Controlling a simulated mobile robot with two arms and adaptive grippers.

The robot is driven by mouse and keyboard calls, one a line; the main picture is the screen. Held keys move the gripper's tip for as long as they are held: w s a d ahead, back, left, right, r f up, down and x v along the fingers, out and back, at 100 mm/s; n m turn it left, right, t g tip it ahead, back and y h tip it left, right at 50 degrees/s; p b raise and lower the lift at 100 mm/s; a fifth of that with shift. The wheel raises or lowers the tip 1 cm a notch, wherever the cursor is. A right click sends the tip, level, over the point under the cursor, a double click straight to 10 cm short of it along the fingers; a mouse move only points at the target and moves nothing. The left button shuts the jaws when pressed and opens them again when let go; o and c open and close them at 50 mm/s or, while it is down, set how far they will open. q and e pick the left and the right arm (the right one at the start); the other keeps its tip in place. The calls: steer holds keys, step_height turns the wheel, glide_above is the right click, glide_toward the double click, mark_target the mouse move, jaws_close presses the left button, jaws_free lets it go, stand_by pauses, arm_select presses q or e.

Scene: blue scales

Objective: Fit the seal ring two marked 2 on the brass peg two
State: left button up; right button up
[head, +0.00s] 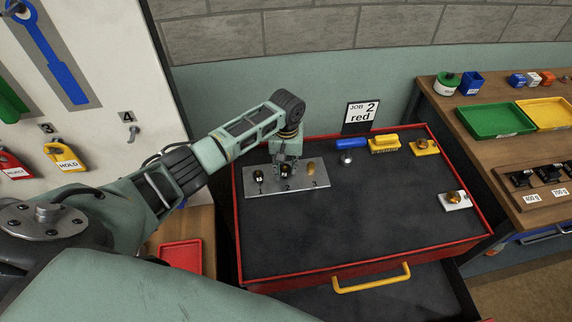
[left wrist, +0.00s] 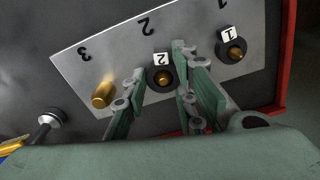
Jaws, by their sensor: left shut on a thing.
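The seal ring two (left wrist: 152,80), black with a white tag marked 2, is between the fingers of my left gripper (left wrist: 160,68), which is shut on it. The brass peg two (left wrist: 164,77) shows through the ring's hole, so the ring is around or right over the peg; I cannot tell how low it sits. In the head view my left gripper (head: 286,160) points down over the middle of the grey plate (head: 318,184). A ring tagged 1 (left wrist: 229,56) is around peg one. Brass peg three (left wrist: 103,95) is bare. My right gripper is not in view.
The plate lies on a dark, red-rimmed drawer top (head: 350,215). A blue-handled tool (head: 350,144), a yellow brush (head: 384,145) and a white block with a brass knob (head: 455,199) lie to the right. The middle is clear.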

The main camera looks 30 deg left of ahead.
arm_select(q)
steer(key=shift+f, duration=0.5)
steer(key=o, duration=0.9)
steer(key=shift+r, duration=0.15)
step_height(320, 180, up, 12)
steer(key=shift+f, duration=0.1)
